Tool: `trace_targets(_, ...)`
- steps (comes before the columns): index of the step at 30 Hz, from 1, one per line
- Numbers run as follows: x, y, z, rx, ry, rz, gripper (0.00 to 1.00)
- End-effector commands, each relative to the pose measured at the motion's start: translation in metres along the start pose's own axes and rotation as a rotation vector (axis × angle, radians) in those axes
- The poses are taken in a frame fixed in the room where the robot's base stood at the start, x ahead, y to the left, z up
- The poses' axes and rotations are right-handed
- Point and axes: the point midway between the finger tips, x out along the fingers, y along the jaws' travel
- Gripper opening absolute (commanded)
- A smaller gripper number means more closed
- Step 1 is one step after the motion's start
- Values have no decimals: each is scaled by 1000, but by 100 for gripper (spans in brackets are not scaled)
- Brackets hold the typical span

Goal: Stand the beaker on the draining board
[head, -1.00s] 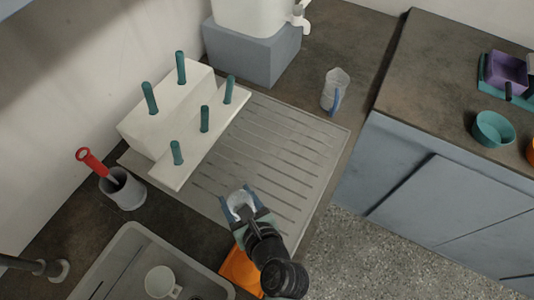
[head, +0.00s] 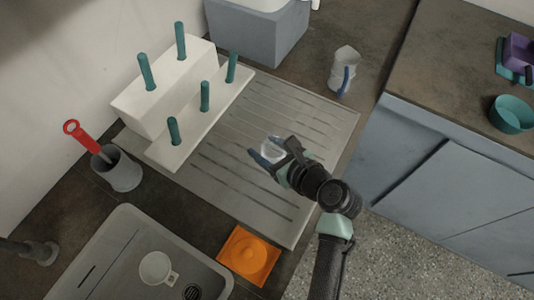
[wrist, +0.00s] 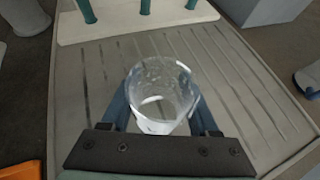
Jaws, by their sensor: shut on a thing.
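A clear glass beaker (wrist: 160,95) is between the blue fingers of my gripper (wrist: 165,115) in the wrist view, its open rim facing the camera. My gripper (head: 264,157) is shut on the beaker (head: 273,148), which shows only in part in the head view. They are over the middle of the grey ribbed draining board (head: 215,198). Whether the beaker's base touches the board I cannot tell. The board also shows in the wrist view (wrist: 235,80).
A white stepped peg rack (head: 165,103) with several teal pegs stands along the board's back left. A jug with a blue handle (head: 344,68) stands beyond the board. The board around the beaker is clear.

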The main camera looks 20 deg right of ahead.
Motion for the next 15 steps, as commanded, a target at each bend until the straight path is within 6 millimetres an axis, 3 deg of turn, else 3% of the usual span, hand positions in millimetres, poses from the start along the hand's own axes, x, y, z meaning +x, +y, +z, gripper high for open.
trace_targets(6,15,0,-28,3,1,0,0)
trace_targets(15,16,0,-30,1,0,0,0)
